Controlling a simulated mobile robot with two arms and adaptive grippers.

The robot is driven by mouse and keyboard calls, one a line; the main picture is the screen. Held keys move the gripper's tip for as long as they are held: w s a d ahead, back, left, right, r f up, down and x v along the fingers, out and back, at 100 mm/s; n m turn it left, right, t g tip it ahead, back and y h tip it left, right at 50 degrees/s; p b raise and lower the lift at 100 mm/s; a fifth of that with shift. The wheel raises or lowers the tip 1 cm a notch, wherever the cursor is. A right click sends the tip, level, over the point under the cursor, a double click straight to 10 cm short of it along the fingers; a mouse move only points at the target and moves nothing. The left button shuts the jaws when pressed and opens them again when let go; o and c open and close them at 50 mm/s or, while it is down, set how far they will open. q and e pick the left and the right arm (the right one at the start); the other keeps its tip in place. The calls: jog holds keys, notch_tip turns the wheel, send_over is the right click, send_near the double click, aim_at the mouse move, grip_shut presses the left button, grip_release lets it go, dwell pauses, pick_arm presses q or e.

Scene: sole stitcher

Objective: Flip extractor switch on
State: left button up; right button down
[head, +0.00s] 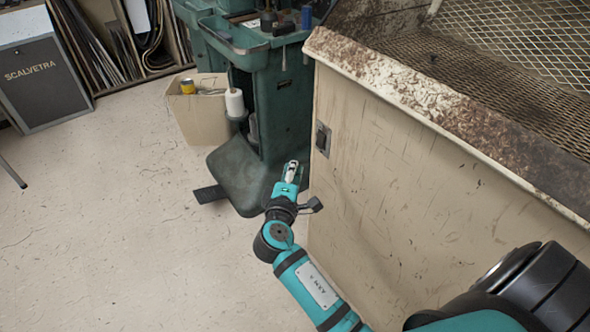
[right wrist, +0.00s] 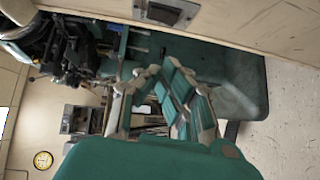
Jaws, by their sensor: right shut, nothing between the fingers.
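The extractor switch (head: 322,138) is a dark rocker in a metal plate on the left end of the cream cabinet's side panel. It also shows at the top of the right wrist view (right wrist: 167,12). I cannot tell which way the rocker is set. My right gripper (head: 291,168) is shut and empty. In the head view it appears left of the switch and a little lower, apart from it. In the right wrist view its fingers (right wrist: 172,100) point ahead, with the switch off to their upper side. My left gripper is not in view.
The cream cabinet (head: 385,200) with a dusty rim and mesh top fills the right side. A green machine (head: 275,110) stands behind my right gripper, its foot pedal on the floor. A cream bin (head: 197,125) stands beside it. The floor at left is clear.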

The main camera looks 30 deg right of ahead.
aim_at(320, 141)
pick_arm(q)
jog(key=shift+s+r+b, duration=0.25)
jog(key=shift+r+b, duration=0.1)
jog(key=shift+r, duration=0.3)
pick_arm(e)
jog(key=w+d+f, duration=0.1)
jog(key=w+d, duration=0.4)
jog(key=d, duration=0.3)
jog(key=shift+w+d, duration=0.2)
jog(key=shift+w, duration=0.1)
jog(key=shift+f, duration=0.1)
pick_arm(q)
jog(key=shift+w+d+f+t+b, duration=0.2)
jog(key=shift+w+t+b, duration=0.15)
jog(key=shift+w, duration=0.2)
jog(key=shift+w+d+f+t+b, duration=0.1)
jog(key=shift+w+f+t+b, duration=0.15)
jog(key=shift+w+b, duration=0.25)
pick_arm(e)
jog(key=shift+d+f+n, duration=0.15)
jog(key=shift+d+n, duration=0.15)
